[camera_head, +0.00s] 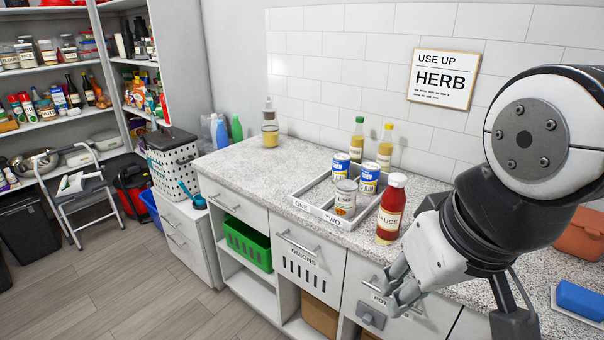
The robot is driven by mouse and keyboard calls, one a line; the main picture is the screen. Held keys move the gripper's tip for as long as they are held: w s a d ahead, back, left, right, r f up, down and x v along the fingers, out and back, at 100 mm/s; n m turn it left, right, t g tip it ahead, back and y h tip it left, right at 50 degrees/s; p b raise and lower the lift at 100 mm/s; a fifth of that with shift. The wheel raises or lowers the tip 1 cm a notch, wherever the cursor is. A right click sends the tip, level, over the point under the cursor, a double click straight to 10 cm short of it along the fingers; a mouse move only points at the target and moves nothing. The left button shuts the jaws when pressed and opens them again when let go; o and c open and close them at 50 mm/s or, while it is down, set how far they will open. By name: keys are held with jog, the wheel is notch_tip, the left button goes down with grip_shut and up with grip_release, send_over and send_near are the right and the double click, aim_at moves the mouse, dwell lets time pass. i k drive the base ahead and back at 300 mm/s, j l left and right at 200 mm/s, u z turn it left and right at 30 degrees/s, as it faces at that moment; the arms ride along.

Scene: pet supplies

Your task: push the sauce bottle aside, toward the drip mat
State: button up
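My gripper (391,299) is below and slightly right of the bottle in the picture, near the counter's front edge. No contact with the bottle shows. Its fingers point down and left, with nothing seen between them; their opening is unclear at this angle. A pale, flat, rimmed piece (567,311), perhaps the drip mat, lies at the right edge under a blue block (581,300) and is cut off by the frame.
A divided tray (324,216) labelled ONE and TWO holds several cans. Two sauce-type bottles (385,146) with yellow and green caps stand behind it. An orange-brown container (580,236) is at the right, partly behind my arm. The counter's left part is mostly clear.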

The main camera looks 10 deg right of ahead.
aim_at(394, 199)
jog(key=i+j+z, duration=0.3)
jog(key=i+j, duration=0.15)
jog(key=i+j+z, duration=0.3)
jog(key=i+j, duration=0.25)
